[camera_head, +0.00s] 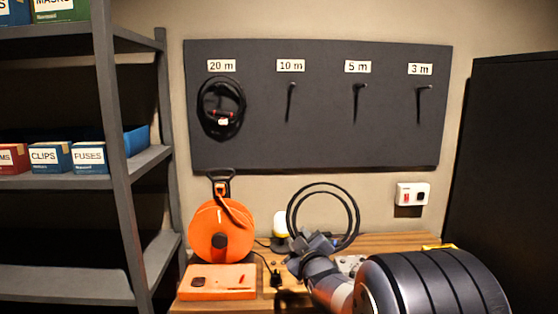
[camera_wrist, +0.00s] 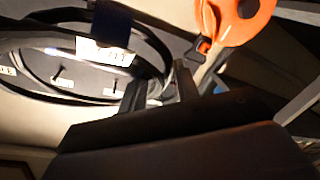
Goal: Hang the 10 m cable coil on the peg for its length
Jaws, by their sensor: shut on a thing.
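A black cable coil (camera_head: 355,212) stands upright as a ring above the desk, in front of the wall below the peg board. My gripper (camera_head: 318,243) is shut on its lower part. In the wrist view the coil (camera_wrist: 160,62) fills the upper left, with a white tag (camera_wrist: 105,52) too blurred to read, and my fingers (camera_wrist: 160,95) are at its edge. The 10 m peg (camera_head: 290,103), under its 10 m label (camera_head: 290,65), is bare and stands above the coil, a little to its left.
The dark board (camera_head: 320,140) also has a 20 m peg holding a black coil (camera_head: 208,112), and bare 5 m (camera_head: 357,103) and 3 m (camera_head: 420,105) pegs. An orange cable reel (camera_head: 210,232) and orange box (camera_head: 215,284) are on the desk. A shelf (camera_head: 118,150) stands left.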

